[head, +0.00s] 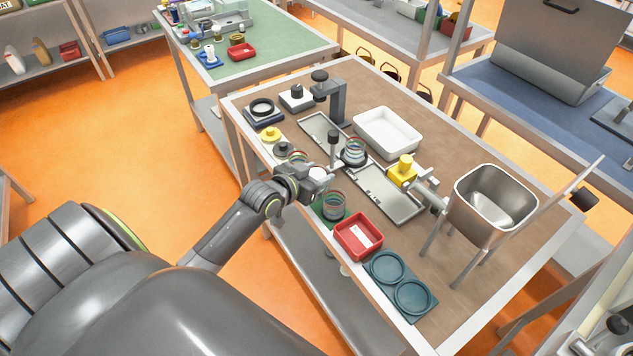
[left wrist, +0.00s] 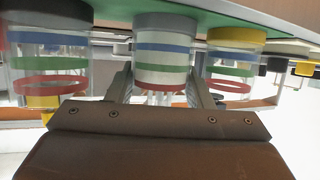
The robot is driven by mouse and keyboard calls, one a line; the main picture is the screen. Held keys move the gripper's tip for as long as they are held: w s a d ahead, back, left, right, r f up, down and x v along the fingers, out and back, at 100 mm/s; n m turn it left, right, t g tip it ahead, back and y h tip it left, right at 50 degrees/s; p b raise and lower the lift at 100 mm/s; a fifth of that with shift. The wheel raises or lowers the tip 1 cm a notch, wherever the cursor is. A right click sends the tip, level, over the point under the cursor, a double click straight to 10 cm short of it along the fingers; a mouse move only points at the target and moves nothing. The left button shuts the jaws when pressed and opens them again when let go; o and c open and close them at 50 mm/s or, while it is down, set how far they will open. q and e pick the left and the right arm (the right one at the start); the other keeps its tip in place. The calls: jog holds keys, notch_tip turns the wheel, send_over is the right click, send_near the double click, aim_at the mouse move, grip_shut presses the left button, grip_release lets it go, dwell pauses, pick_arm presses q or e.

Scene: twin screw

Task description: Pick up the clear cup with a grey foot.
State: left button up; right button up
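In the left wrist view, which shows things upside down, the clear cup with a grey foot (left wrist: 163,72) is in the middle, with blue, green and red bands. My left gripper's fingers (left wrist: 161,88) lie along both its sides with no clear gap. I cannot tell whether its foot still rests on the green mat. In the head view my left gripper (head: 316,181) is at the table's near edge and mostly hides this cup. A black-footed clear cup (left wrist: 48,65) and a yellow-footed one (left wrist: 234,68) stand close on either side. My right gripper is out of view.
A banded cup (head: 333,206) stands on the green mat beside my gripper. A red tray (head: 358,237) and a teal plate with two rings (head: 401,287) lie nearer. A white tray (head: 387,132), a black post (head: 333,150) and a steel hopper (head: 492,200) stand beyond.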

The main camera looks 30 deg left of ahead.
pick_arm(q)
jog(key=c, duration=0.3)
